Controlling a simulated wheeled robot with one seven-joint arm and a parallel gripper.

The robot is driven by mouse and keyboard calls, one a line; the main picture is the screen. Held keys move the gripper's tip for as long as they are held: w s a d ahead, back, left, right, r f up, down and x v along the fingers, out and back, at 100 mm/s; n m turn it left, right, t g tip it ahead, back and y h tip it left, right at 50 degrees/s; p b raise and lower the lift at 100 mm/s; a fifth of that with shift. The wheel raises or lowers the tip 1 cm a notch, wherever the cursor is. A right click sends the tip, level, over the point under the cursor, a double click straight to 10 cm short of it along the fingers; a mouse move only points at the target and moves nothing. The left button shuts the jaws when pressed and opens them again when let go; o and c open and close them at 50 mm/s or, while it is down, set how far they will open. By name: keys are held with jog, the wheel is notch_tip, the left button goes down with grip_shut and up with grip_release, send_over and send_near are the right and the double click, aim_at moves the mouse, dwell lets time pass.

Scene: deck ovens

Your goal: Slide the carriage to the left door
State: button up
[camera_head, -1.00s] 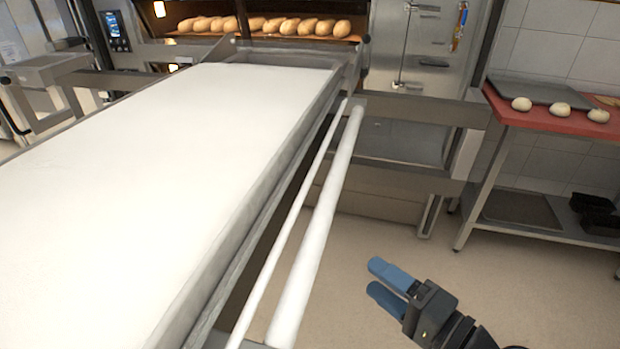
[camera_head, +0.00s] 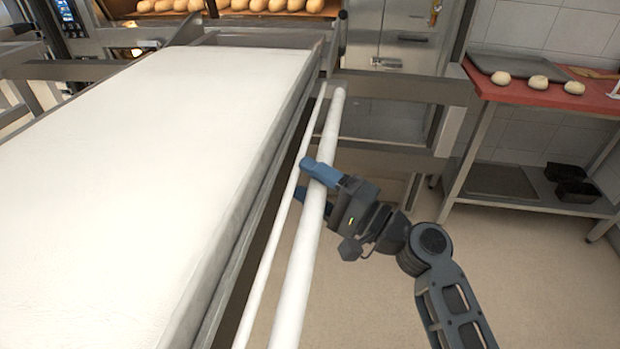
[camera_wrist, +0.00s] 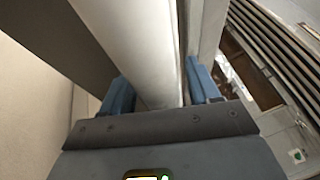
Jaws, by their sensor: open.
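The carriage (camera_head: 130,150) is a long loader with a white cloth top, set in front of the deck oven. A thick white handle bar (camera_head: 297,262) runs along its right side, with a thinner white rail (camera_head: 262,282) beside it. My gripper (camera_head: 312,182) has blue fingers and is open at the thick bar. In the wrist view my gripper (camera_wrist: 160,95) has one finger on each side of the bar (camera_wrist: 145,50), which lies between them. I cannot tell whether the fingers touch it. The left door is not clearly identifiable.
Loaves (camera_head: 225,5) sit in the lit oven opening behind the carriage. A steel table with a red top (camera_head: 550,96) holds a tray and dough balls at right. The floor (camera_head: 520,270) between the table and the carriage is clear.

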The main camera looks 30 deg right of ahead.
jog(key=shift+w, duration=0.15)
jog(key=shift+c, duration=0.2)
grip_shut()
dwell(0.3)
jog(key=shift+a, duration=0.1)
